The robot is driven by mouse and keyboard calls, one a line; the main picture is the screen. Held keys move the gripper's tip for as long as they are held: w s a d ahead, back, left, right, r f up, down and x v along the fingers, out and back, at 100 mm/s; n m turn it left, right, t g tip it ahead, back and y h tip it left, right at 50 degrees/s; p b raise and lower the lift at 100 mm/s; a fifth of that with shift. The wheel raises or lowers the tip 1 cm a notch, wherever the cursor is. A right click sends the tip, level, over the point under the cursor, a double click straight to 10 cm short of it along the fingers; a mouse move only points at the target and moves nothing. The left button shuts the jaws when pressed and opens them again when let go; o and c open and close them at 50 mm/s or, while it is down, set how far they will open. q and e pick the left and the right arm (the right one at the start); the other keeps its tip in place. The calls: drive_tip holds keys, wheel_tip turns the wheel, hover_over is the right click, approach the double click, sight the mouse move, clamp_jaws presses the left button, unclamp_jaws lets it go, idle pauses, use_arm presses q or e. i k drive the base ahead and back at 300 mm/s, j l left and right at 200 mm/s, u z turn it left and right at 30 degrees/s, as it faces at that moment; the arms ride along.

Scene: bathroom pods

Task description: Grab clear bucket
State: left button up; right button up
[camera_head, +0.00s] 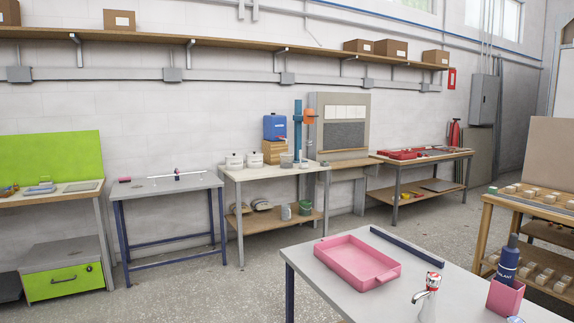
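I cannot make out a bucket that is plainly clear. On the lower shelf of the middle workbench stand a small grey-white container (286,212) and a green bucket (305,207) beside it. On that bench's top are two white lidded pots (254,160) and a small grey tub (286,160). These are far off and small, so I cannot tell whether any is see-through. Neither of my grippers is in view.
A wooden rack (487,232) stands at right. Open floor (200,285) lies between the near table and the wall benches.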

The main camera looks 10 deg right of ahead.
sight(286, 159)
drive_tip(key=i+u, duration=0.45)
drive_tip(key=i, duration=0.7)
drive_tip(key=i+u, duration=0.15)
drive_tip(key=i, duration=0.75)
drive_tip(key=i+z, duration=0.1)
drive_tip(key=i, duration=0.85)
drive_tip(key=i+j, duration=0.2)
drive_tip(key=i, duration=0.75)
drive_tip(key=i+l+z, duration=0.3)
drive_tip(key=i+z, duration=0.15)
drive_tip(key=i+l+z, duration=0.1)
drive_tip(key=i+z, duration=0.75)
drive_tip(key=i+j+z, duration=0.4)
drive_tip(key=i+l, duration=0.1)
drive_tip(key=i, duration=0.4)
drive_tip(key=i+l+u, duration=0.1)
drive_tip(key=i, duration=0.45)
drive_tip(key=i+l, duration=0.2)
drive_tip(key=i, duration=0.3)
drive_tip(key=j+u, duration=0.05)
